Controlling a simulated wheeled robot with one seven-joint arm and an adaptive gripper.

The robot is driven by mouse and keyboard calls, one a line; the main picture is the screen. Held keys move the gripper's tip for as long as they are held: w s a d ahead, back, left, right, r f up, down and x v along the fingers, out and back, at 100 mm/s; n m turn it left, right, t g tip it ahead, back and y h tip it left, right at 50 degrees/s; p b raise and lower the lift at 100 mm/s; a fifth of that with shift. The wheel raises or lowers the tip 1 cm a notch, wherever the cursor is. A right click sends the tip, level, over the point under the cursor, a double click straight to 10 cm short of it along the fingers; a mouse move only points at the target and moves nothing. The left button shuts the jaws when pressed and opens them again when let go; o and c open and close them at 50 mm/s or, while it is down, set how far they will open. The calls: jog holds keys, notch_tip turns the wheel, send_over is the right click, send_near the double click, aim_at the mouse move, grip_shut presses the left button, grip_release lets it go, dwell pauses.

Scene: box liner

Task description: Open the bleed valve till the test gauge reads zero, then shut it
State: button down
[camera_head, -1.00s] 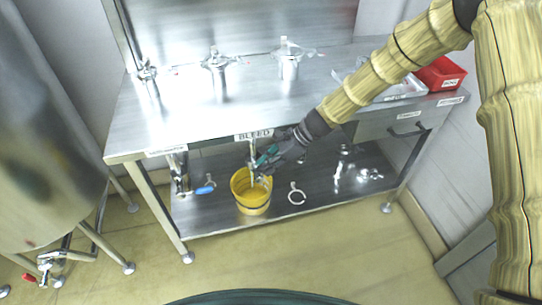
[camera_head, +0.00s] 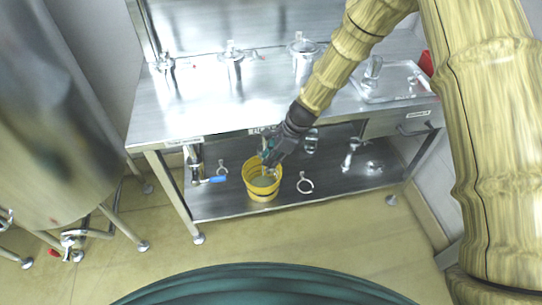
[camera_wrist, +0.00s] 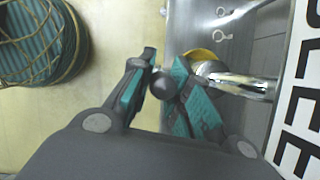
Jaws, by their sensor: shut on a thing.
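The bleed valve shows in the wrist view as a chrome pipe (camera_wrist: 238,84) with a dark round knob (camera_wrist: 163,86) at its end. My gripper (camera_wrist: 161,82) is shut on this knob, one teal-padded finger on each side. In the head view my gripper (camera_head: 268,155) is under the bench's front edge, above a yellow bucket (camera_head: 262,192). The black-lettered BLEED label (camera_wrist: 300,90) is beside the pipe; my arm covers most of it in the head view. I cannot make out a test gauge or its reading.
The steel bench top (camera_head: 200,115) carries several metal fittings and a tray (camera_head: 392,92). On the lower shelf are a blue-handled valve (camera_head: 213,180) left of the bucket and a ring clamp (camera_head: 305,184) right of it. A tank (camera_head: 50,120) stands at left.

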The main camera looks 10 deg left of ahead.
jog(key=shift+w, duration=0.1)
jog(key=c, duration=1.3)
grip_release()
jog(key=v, duration=1.2)
